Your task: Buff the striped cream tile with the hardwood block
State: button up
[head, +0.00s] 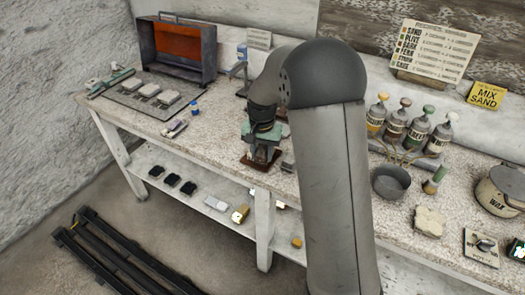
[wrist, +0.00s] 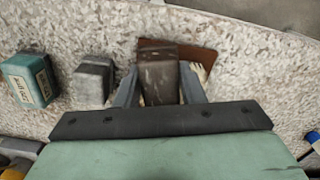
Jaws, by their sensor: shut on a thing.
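My gripper (wrist: 158,88) is shut on a dark brown block, which I take to be the hardwood block (wrist: 157,73), with one finger on each side. In the wrist view the block is over a reddish-brown board (wrist: 204,55) on the speckled bench. Whether it touches the board cannot be told. A small cream patch (wrist: 201,72) shows beside the right finger, mostly hidden; I cannot tell if it is the striped tile. In the head view my gripper (head: 263,143) is low over the board (head: 250,163). Pale tiles (head: 147,89) lie on a grey mat at the left; no stripes are readable.
A grey block (wrist: 95,78) and a teal labelled block (wrist: 28,79) stand left of my gripper in the wrist view. In the head view, bottles (head: 417,133), a grey bowl (head: 391,182) and a wax pot (head: 500,190) stand at the right. An orange-fronted box (head: 178,45) stands at the back left.

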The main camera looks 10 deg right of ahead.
jog(key=shift+w+d+p, duration=0.25)
jog(key=shift+w+d, duration=0.15)
jog(key=shift+w, duration=0.35)
jog(key=shift+w+d+p, duration=0.25)
jog(key=shift+w+d, duration=0.15)
jog(key=shift+w, duration=0.35)
jog(key=shift+s+a+f+b, duration=0.1)
jog(key=shift+s+a+b, duration=0.3)
jog(key=shift+s, duration=0.45)
jog(key=shift+s+a+f+b, duration=0.1)
jog(key=shift+s+a+b, duration=0.1)
jog(key=shift+s+a, duration=0.45)
jog(key=shift+s+d, duration=0.15)
jog(key=shift+d, duration=0.05)
jog(key=shift+w+d+r+p, duration=0.4)
jog(key=shift+w+r+p, duration=0.35)
jog(key=shift+w+r, duration=0.1)
jog(key=shift+f, duration=0.1)
jog(key=shift+w+a+p, duration=0.3)
jog(key=shift+w+a, duration=0.7)
jog(key=shift+a, duration=0.2)
